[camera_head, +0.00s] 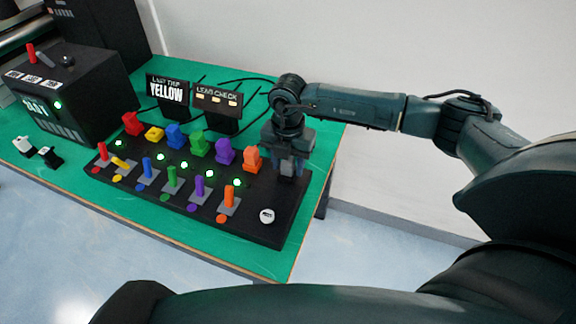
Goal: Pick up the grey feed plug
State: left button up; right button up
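The grey feed plug (287,168) appears as a grey block at the right end of a row of coloured plugs, on the black board (254,219). My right gripper (288,157) reaches down from above and is right at this grey block. The gripper hides much of the plug, and its fingers are too dark and small to show whether they close on it. My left gripper is not in view.
The orange plug (252,158) stands close to the left of my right gripper. Coloured levers, such as the orange lever (229,196), stand in front. The lead check sign (217,103) stands behind. A black box (60,100) fills the table's left end.

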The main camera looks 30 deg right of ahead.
jog(key=c, duration=0.8)
jog(key=shift+r, duration=0.1)
